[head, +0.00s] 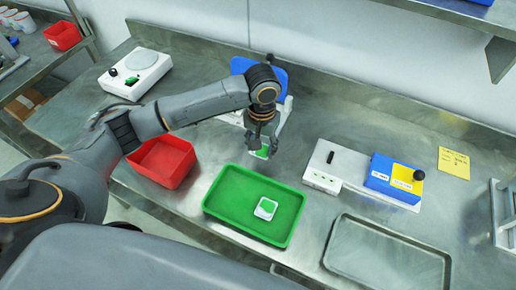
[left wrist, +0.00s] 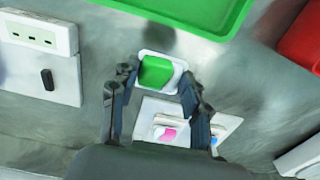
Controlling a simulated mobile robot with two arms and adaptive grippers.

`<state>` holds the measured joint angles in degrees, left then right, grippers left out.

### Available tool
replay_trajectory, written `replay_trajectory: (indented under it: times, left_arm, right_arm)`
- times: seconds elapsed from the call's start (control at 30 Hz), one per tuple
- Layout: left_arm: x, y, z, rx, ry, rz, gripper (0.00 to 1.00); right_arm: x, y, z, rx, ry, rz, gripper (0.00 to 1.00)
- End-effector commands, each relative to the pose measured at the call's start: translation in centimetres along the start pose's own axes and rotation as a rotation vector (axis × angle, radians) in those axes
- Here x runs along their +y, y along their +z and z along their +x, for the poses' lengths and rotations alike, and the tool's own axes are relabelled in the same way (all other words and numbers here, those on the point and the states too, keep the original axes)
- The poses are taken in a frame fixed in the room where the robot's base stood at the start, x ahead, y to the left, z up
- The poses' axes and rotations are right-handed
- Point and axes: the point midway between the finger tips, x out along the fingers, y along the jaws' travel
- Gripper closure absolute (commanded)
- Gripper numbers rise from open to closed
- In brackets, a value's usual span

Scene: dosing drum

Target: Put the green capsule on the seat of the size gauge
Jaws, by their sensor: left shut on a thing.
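My left gripper (head: 262,140) is shut on a green capsule (head: 263,153) with a white rim, held above the bench behind the green tray. In the left wrist view the green capsule (left wrist: 156,72) sits between the two fingers (left wrist: 157,95). A white unit with a black upright post and a block with three small dark windows (head: 322,180) stands to the right; it may be the size gauge, but I cannot tell for sure. It also shows in the left wrist view (left wrist: 40,37), apart from the capsule. My right gripper is not in view.
The green tray (head: 225,190) holds another white-and-green piece (head: 266,208). A red bin (head: 163,160) is left, a white device with a round plate (head: 135,72) behind it. A blue-and-yellow box (head: 395,177) and an empty metal tray (head: 385,258) are right. A blue-backed stand (head: 262,72) is behind the gripper.

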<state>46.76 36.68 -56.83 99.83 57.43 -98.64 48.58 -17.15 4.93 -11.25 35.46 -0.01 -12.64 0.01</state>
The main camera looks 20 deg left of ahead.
Motion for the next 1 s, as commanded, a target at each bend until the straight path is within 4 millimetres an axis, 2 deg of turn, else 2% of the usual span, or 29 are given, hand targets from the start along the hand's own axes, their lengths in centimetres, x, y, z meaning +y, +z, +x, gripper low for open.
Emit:
replay_trajectory:
  times: [0.1, 0.37, 0.57, 0.97, 1.0]
  left_arm:
    - [-1.2, -0.9, 1.6, -0.001, -0.001, -0.002, 0.72]
    - [-2.4, -1.8, 3.6, -0.001, -0.001, -0.001, 0.72]
    - [-2.3, -1.7, 6.1, -0.001, 0.000, 0.000, 0.72]
    - [-2.2, -1.7, 6.8, 0.001, 0.001, 0.001, 0.72]
    - [-2.2, -1.8, 6.7, 0.002, 0.000, 0.001, 0.45]
  right_arm:
    - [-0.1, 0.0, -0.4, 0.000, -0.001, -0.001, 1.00]
    - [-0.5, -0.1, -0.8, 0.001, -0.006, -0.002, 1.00]
    - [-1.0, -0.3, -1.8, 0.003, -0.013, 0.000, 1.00]
    - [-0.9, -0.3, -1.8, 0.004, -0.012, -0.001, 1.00]
    - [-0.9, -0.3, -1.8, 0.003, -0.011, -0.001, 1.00]
